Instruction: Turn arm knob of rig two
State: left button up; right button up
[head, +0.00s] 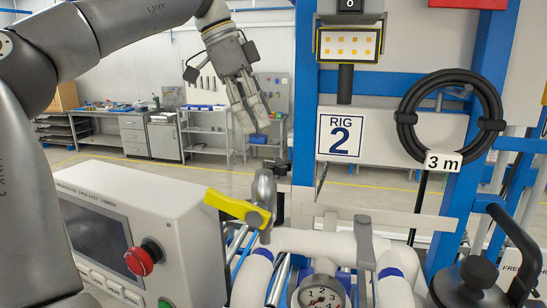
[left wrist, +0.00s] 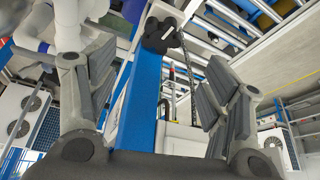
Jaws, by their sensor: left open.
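The "RIG 2" sign (head: 341,137) hangs on the blue frame (head: 304,90) in the head view. My left gripper (head: 254,112) is left of that frame, pointing down, open and empty. In the left wrist view my left gripper (left wrist: 158,70) has its fingers wide apart. A black lobed knob (left wrist: 160,35) with a white mark shows between and beyond the fingers, by the top end of a blue post (left wrist: 137,105). The fingers appear apart from it. I cannot make out this knob in the head view. My right gripper is not in view.
A control box (head: 150,225) with a red stop button (head: 144,258) stands at the front left. A yellow lever (head: 238,207), white pipes (head: 320,245) and a gauge (head: 320,296) are low in the middle. A coiled black hose (head: 405,120) hangs at the right.

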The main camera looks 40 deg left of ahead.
aim_at(277, 162)
pick_arm(q)
jog(key=p+x, duration=0.2)
jog(key=x, duration=0.7)
jog(key=shift+w+f, duration=0.1)
jog(key=shift+f, duration=0.1)
jog(key=c, duration=1)
jog(key=shift+a+m+g+h, duration=0.1)
jog(key=shift+m+g+h, duration=0.25)
jog(key=shift+m, duration=0.85)
jog(key=shift+m+g+h, duration=0.15)
jog(key=shift+m+g, duration=0.4)
jog(key=shift+m, duration=0.65)
jog(key=o, duration=1)
jog(key=shift+r, duration=0.1)
jog(key=v, duration=1.1)
jog(key=shift+r, duration=0.35)
jog(key=shift+a, duration=0.1)
